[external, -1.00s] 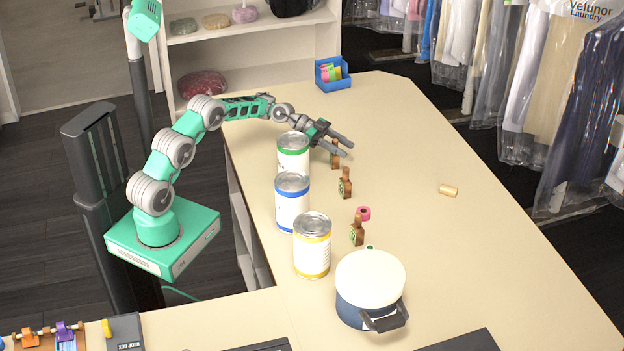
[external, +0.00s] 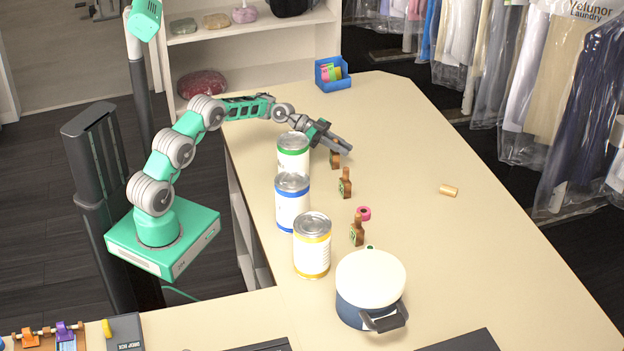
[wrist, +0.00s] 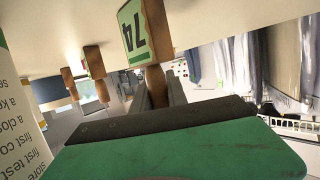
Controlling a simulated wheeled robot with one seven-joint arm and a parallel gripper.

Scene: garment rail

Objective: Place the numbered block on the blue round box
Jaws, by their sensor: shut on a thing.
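In the external view my gripper (external: 343,145) is at the far part of the table, beside the green-banded can, with the block (external: 335,161) just below the fingers, at or near the tabletop. The blue round box (external: 368,302), with a domed white lid (external: 370,277) and a dark handle, stands at the near end, well away from my gripper.
Green (external: 293,155), blue (external: 292,203) and yellow (external: 312,246) banded cans stand in a row. Two similar wooden pieces (external: 345,184) (external: 356,231) stand beside them. A pink roll (external: 364,213) and a tan cylinder (external: 448,190) lie on the table. The table's right side is mostly clear.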

